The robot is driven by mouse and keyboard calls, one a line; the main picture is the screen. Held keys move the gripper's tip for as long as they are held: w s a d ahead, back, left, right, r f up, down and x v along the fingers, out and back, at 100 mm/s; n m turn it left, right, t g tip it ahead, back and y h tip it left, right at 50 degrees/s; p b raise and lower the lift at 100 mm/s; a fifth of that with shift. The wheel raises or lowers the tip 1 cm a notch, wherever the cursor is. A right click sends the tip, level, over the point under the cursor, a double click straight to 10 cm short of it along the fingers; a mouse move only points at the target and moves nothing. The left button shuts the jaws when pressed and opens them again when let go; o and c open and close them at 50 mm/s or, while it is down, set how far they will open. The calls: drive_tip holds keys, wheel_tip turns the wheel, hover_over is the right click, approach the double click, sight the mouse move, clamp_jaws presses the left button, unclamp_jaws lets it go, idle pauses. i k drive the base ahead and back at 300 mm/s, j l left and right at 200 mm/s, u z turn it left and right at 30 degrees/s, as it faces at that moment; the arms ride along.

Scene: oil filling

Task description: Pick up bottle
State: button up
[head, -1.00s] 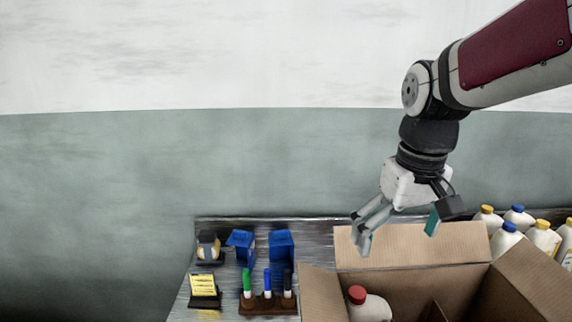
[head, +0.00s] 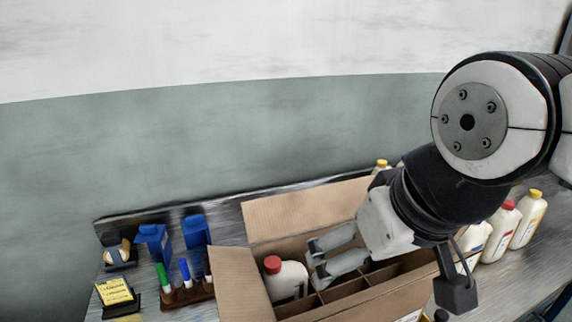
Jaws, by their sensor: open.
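A white bottle with a red cap (head: 287,279) stands upright in a left compartment of the open cardboard box (head: 232,285). My gripper (head: 318,268) is open and reaches in over the box from the right. Its fingers are just right of the bottle, close to its upper part; I cannot tell whether they touch it. The lower part of the bottle is hidden by the box wall. More white bottles stand on the table to the right of the box, one with a red cap (head: 501,232) and one with a yellow cap (head: 528,219).
The box has cardboard dividers (head: 345,290) and raised flaps. Left of it on the table (head: 235,222) are a marker stand (head: 188,294), blue cartons (head: 196,231), a yellow note holder (head: 115,293) and a tape dispenser (head: 117,252). My arm hides the table behind it.

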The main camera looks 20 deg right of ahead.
sight(477, 237)
drive_tip(key=i+l+z, duration=0.1)
drive_tip(key=z, duration=1.3)
drive_tip(key=i+l+z, duration=0.3)
drive_tip(key=z, duration=0.15)
drive_tip(key=i+l+u, duration=0.15)
drive_tip(key=i+u, duration=0.3)
drive_tip(key=k, duration=0.1)
